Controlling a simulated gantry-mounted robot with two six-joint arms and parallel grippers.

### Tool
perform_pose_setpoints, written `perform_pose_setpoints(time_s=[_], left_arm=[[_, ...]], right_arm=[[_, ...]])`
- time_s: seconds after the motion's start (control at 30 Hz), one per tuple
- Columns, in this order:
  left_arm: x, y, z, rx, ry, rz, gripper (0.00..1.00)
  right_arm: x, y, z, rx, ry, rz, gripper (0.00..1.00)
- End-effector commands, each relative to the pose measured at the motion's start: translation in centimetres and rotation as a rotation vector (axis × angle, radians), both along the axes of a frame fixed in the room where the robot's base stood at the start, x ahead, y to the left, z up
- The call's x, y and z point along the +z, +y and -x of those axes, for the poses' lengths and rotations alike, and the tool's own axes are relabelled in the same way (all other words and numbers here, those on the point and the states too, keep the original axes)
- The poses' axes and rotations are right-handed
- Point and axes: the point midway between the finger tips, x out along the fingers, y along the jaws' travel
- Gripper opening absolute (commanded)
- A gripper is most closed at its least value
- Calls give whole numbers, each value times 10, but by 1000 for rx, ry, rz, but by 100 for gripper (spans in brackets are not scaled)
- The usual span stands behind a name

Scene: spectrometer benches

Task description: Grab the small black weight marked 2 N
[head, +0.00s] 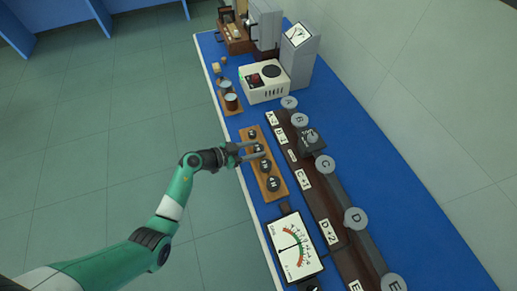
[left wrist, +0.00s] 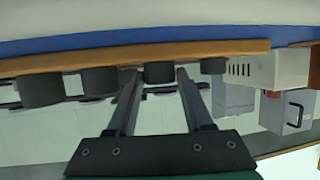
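Several round black weights stand in a row on a wooden tray (head: 277,193). The second from the far end, which I take as the 2 N weight (head: 258,148), is partly hidden by my left gripper (head: 255,150); its mark is hard to read. The nearest weight (head: 273,183) reads 4 N. My left gripper is open, its fingers reaching in from the left on either side of the second weight. In the left wrist view, which looks upside down, this weight (left wrist: 158,73) lies between the fingertips with small gaps beside it. My right gripper is not in view.
A dark rail with labelled grey discs (head: 325,165) runs right of the tray. A dial meter (head: 295,247) lies nearer, two cups (head: 231,102) and a white box (head: 264,84) farther off. The blue bench's left edge is close; open floor lies left of it.

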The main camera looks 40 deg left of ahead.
Motion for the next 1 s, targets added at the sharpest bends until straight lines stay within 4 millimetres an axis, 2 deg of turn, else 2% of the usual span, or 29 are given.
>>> perform_pose_setpoints(time_s=[0.03,0.27,0.57,0.73,0.87,0.93,1.0], left_arm=[[0,0,0,0,0,0,41],[0,0,0,0,0,0,0],[0,0,0,0,-1,0,0],[8,0,0,0,-1,-1,0],[28,0,0,-1,-3,-1,0],[43,-1,1,0,-3,-2,0],[61,-11,12,-1,-1,1,0]], right_arm=[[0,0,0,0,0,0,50],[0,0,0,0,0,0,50],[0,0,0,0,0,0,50],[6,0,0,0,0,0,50],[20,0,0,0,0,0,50],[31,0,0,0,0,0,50],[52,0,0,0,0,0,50]])
